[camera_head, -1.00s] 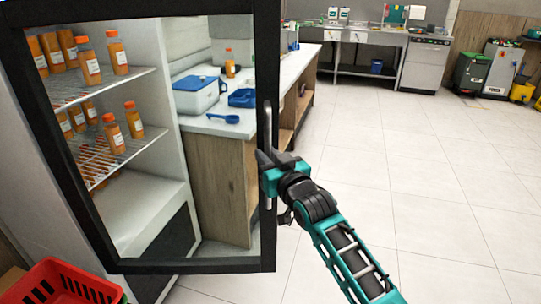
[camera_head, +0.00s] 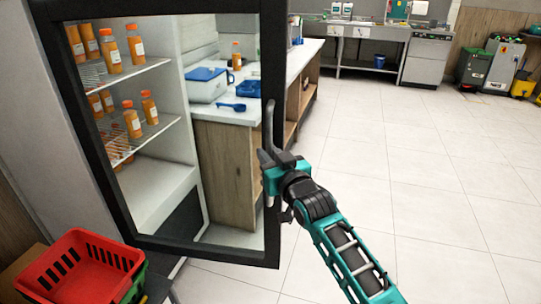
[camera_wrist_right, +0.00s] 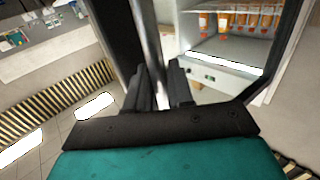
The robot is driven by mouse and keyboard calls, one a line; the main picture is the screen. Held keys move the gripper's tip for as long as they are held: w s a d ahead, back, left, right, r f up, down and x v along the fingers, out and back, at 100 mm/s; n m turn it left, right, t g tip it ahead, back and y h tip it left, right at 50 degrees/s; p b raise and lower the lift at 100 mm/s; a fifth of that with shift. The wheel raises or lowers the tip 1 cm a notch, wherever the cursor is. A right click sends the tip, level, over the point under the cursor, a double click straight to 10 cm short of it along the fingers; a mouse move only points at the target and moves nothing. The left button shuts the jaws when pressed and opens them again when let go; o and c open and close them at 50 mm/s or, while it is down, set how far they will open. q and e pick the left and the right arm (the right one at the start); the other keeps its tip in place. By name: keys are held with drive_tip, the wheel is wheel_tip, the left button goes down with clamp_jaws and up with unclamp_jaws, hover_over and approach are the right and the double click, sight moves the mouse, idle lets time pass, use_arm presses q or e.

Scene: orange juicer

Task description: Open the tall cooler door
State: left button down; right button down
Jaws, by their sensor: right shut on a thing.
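The tall cooler's glass door (camera_head: 208,249) has a black frame and stands swung open, away from the cooler's shelves (camera_head: 150,137) of orange juice bottles. Its vertical metal handle (camera_head: 269,125) is on the door's right edge. My right gripper (camera_head: 268,158) is at the handle's middle and shut on it. In the right wrist view, the gripper's two dark fingers (camera_wrist_right: 159,88) stand on either side of the bar-like handle (camera_wrist_right: 152,45), beside the black door frame (camera_wrist_right: 118,40). My left gripper is not in view.
A red basket (camera_head: 80,265) stands at the lower left near the door's bottom corner. A counter (camera_head: 225,115) with a blue-lidded box (camera_head: 207,84) and a blue scoop (camera_head: 232,107) lies behind the glass. The tiled floor (camera_head: 420,180) to the right is clear.

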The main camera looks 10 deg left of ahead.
drive_tip(key=shift+s+a, duration=0.1)
drive_tip(key=shift+a, duration=0.05)
drive_tip(key=c, duration=1.1)
unclamp_jaws()
drive_tip(key=shift+c, duration=0.2)
drive_tip(key=v, duration=1.3)
drive_tip(key=shift+p, duration=0.45)
drive_tip(key=s+d+f+m+g+h, duration=0.1)
drive_tip(key=s+d+f+g+h, duration=0.1)
drive_tip(key=s+d+f, duration=0.7)
drive_tip(key=s+d+f+m+g+h, duration=0.2)
drive_tip(key=s+d+f+h, duration=0.3)
drive_tip(key=s+d+f, duration=0.4)
wheel_tip(320, 180, down, 7)
drive_tip(key=s, duration=0.2)
drive_tip(key=shift+s+m+g, duration=0.3)
drive_tip(key=shift+s, duration=0.1)
